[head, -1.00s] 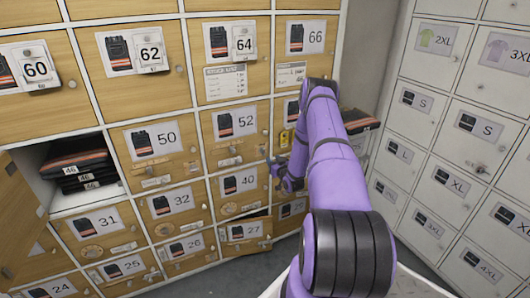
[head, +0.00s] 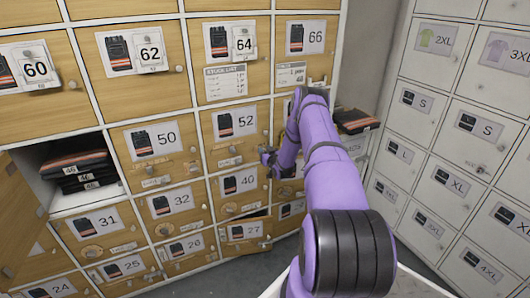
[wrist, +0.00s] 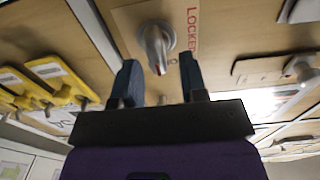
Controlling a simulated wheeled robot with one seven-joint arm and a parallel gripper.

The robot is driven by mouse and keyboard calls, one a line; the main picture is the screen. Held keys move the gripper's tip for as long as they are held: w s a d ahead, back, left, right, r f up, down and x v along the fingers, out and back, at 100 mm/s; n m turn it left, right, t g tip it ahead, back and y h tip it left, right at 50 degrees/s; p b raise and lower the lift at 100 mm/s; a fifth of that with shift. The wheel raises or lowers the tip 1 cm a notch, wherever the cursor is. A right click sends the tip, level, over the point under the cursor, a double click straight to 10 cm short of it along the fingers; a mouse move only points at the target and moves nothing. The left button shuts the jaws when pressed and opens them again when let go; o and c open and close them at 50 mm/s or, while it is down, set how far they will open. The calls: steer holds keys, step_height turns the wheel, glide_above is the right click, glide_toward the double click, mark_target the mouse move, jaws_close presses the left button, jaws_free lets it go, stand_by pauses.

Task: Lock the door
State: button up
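In the wrist view a silver turn handle (wrist: 157,42) sits on a light wood door (wrist: 130,18), beside a label with the red word "LOCKED" (wrist: 192,30). The handle points down in that picture, toward my gripper. My gripper (wrist: 159,75) is open, its two dark blue fingers on either side of the handle's free end. I cannot tell whether they touch it. In the head view my gripper (head: 268,158) is at the locker fronts, between the doors marked 52 (head: 238,122) and 40 (head: 240,183). My arm hides the door to their right.
Yellow hanging items (wrist: 50,85) are close at left in the wrist view, and another knob (wrist: 300,68) is at right. An open compartment (head: 55,200) holds folded dark garments (head: 80,165). Folded garments (head: 355,121) jut out right of my arm. White lockers (head: 440,150) stand at right.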

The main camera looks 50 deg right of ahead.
jaws_close()
steer(key=shift+a+n, duration=0.1)
steer(key=shift+n, duration=0.2)
steer(key=shift+w+a+f+n, duration=0.1)
steer(key=shift+a+f+n, duration=0.2)
steer(key=shift+n, duration=2.6)
steer(key=shift+w+a+f+n, duration=0.1)
steer(key=shift+a+f+n, duration=0.2)
steer(key=shift+n, duration=2.6)
steer(key=shift+w+a+f+n, duration=0.1)
steer(key=shift+a+f+n, duration=0.2)
steer(key=shift+n, duration=2.6)
steer(key=shift+d, duration=0.1)
steer(key=shift+o, duration=0.6)
jaws_free()
